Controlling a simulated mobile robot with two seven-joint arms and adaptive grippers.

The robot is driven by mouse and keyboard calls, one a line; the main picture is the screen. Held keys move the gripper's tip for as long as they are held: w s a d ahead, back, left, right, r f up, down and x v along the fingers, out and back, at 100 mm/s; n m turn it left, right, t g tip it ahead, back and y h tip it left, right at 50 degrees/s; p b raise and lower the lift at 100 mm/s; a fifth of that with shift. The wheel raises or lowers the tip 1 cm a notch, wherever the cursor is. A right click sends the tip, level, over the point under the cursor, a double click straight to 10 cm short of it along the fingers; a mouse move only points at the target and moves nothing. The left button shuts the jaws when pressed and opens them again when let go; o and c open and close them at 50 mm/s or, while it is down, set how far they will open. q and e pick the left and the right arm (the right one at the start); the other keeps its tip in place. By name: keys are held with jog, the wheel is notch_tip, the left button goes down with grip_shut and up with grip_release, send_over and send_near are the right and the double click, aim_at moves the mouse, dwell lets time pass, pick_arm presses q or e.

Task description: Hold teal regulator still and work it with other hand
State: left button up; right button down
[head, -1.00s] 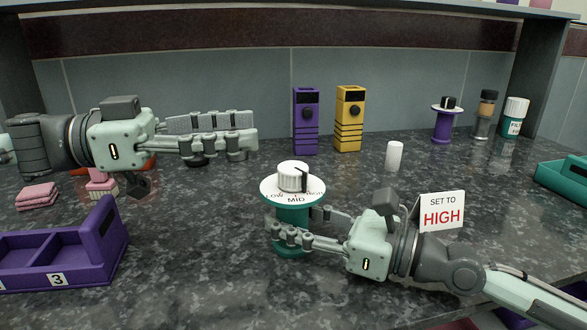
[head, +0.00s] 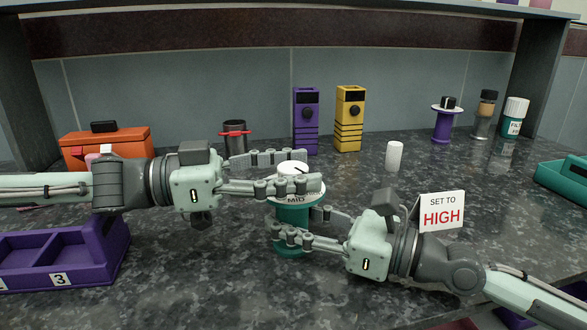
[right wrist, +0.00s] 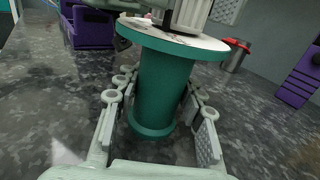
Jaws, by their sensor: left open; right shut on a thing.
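The teal regulator (head: 291,216) stands upright on the dark counter, with a white dial plate and a white knob (head: 292,168) on top. "MID" is readable on the dial's near side. My right gripper (head: 297,227) is shut on the regulator's teal body; the right wrist view shows its fingers on both sides of the body (right wrist: 164,88). My left gripper (head: 297,170) is open at knob height, its fingers around the knob and partly hiding the dial. I cannot tell whether they touch the knob. A sign (head: 442,211) reads "SET TO HIGH".
A purple tray (head: 58,280) marked 3 is at the left, an orange box (head: 105,146) behind it. Purple (head: 306,122) and yellow (head: 348,120) devices stand at the back. A white cylinder (head: 394,155) stands right of the regulator. A teal tray (head: 563,180) is far right.

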jog(key=shift+f, duration=0.1)
pick_arm(q)
jog(key=c, duration=1.2)
jog(key=shift+s+d+f+n+t+y, duration=0.1)
jog(key=shift+n+t+y, duration=0.15)
jog(key=shift+n+t, duration=0.55)
jog(key=shift+s+d+n+t+y, duration=0.1)
jog(key=shift+n+t+y, duration=0.3)
jog(key=shift+t, duration=0.9)
jog(key=shift+w+a+n+t+y, duration=0.15)
jog(key=shift+a+n+t+y, duration=0.1)
jog(key=shift+n+t, duration=0.35)
jog(key=o, duration=1.2)
jog(key=v, duration=1.2)
